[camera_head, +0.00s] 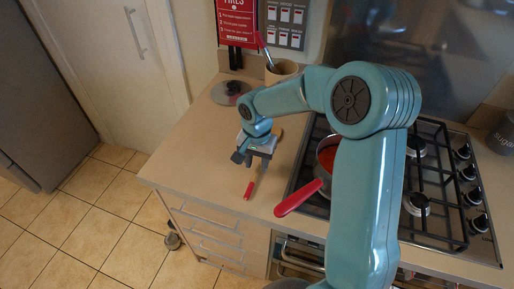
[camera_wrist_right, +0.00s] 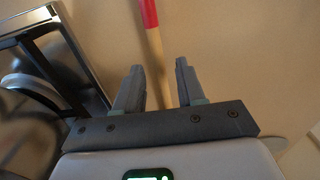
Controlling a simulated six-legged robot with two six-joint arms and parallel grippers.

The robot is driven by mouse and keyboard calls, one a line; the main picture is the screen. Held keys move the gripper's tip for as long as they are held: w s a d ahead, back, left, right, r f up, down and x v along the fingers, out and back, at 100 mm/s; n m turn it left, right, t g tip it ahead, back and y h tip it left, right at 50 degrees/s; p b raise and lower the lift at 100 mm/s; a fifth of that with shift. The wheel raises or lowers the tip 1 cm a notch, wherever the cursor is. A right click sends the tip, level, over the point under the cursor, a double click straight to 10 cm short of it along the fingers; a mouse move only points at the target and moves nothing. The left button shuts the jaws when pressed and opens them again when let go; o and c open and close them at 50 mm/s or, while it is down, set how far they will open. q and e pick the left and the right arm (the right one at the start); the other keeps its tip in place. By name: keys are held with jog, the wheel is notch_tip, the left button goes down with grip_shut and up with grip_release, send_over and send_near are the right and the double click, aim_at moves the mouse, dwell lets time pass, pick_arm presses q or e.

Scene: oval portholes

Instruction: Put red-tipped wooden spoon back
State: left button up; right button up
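The red-tipped wooden spoon (camera_head: 250,190) lies on the counter left of the hob, its red end toward the front edge. My right gripper (camera_head: 256,157) is just above it. In the right wrist view the red tip and wooden handle (camera_wrist_right: 156,50) run between the two spread fingers of the right gripper (camera_wrist_right: 158,72). The fingers are open and do not visibly touch the handle. The spoon's far end is mostly hidden by the gripper. A tan utensil pot (camera_head: 283,72) stands at the back of the counter with a red-ended utensil leaning in it. My left gripper is not in view.
A saucepan (camera_head: 327,155) with red contents sits on the gas hob (camera_head: 437,165), its red handle (camera_head: 298,198) sticking out over the front left. A lid (camera_head: 231,93) lies near the utensil pot. My right arm hides part of the hob. The left front counter is clear.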

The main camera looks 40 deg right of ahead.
notch_tip(320, 180, up, 10)
dwell(0.3)
jog(key=shift+s+a, duration=0.1)
dwell(0.4)
